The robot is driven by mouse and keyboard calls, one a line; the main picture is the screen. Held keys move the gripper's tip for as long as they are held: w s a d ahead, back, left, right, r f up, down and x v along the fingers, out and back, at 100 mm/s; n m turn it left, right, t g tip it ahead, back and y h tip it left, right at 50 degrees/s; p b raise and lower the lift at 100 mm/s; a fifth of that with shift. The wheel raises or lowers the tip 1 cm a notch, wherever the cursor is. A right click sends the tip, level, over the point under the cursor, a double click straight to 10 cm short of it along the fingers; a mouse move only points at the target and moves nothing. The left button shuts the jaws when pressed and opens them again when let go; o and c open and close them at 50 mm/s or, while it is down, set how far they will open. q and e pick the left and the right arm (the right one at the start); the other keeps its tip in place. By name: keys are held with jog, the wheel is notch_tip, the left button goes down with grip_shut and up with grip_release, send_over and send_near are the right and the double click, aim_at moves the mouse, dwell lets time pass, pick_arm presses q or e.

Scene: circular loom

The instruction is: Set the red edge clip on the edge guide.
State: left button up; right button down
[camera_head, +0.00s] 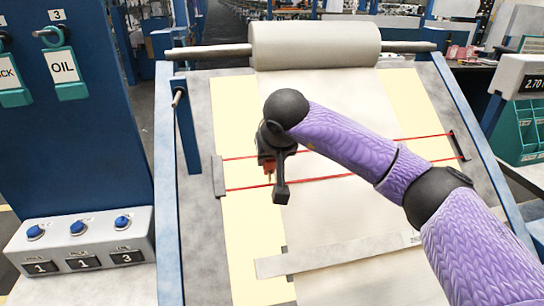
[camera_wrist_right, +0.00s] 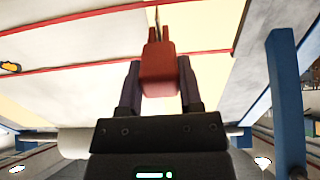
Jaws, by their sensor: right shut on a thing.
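My right gripper (camera_head: 273,168) is over the left part of the sloping loom bed, shut on the red edge clip (camera_wrist_right: 159,72). In the right wrist view the clip is a red block between the two dark fingers, with two prongs and a thin pointed piece beyond it. In the head view only a little of the clip (camera_head: 267,164) shows beside the dark gripper. Two red lines cross the bed between a grey bar (camera_head: 218,177) at left and a dark bar (camera_head: 458,145) at right. I cannot tell which part is the edge guide. My left gripper is not in view.
A pale cloth roll (camera_head: 315,46) lies across the top of the bed. A grey strip (camera_head: 340,253) lies across its lower part. A blue post (camera_head: 186,130) stands at the left edge. A button box (camera_head: 82,240) is at lower left, and a display (camera_head: 522,80) at right.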

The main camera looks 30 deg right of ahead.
jog(key=shift+w+f, duration=0.1)
jog(key=shift+f, duration=0.05)
jog(key=shift+c, duration=0.9)
grip_release()
jog(key=v, duration=1)
jog(key=shift+p, duration=0.4)
